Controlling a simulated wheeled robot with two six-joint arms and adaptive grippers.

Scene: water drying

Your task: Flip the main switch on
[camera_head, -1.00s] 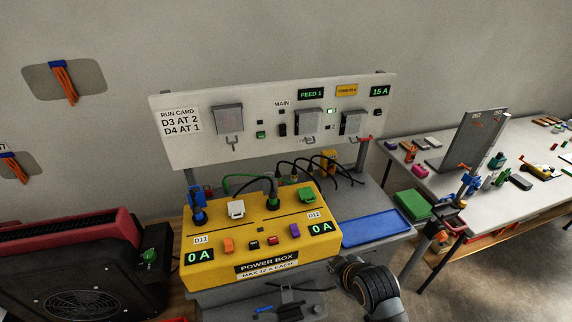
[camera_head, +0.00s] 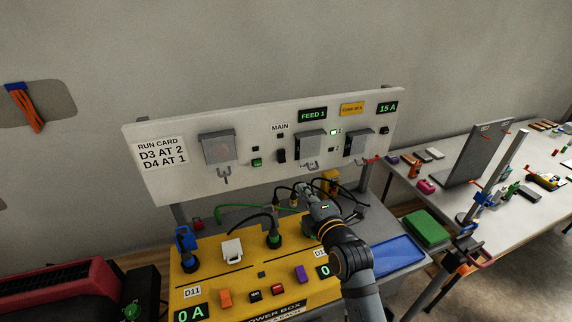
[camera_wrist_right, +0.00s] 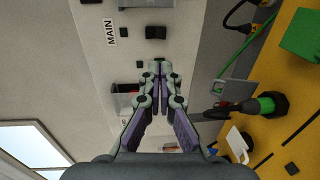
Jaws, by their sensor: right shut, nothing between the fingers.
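The MAIN label (camera_head: 280,127) is on the upright white panel (camera_head: 185,188). Below it is the black main switch (camera_head: 282,156), between a green button and a grey-covered unit. It also shows in the right wrist view (camera_wrist_right: 155,32), near the top, beside the sideways MAIN label (camera_wrist_right: 110,33). My right gripper (camera_head: 303,190) is in front of the panel's lower edge, below and slightly right of the switch. In the right wrist view its fingers (camera_wrist_right: 158,68) are together and empty, with the switch beyond their tips. They look apart from it. My left gripper is out of view.
The yellow power box (camera_head: 212,275), with plugs and black cables, stands below the panel under my right arm. Grey covers with hooks (camera_head: 218,148) project from the panel. A blue tray (camera_head: 398,256) lies right of the arm.

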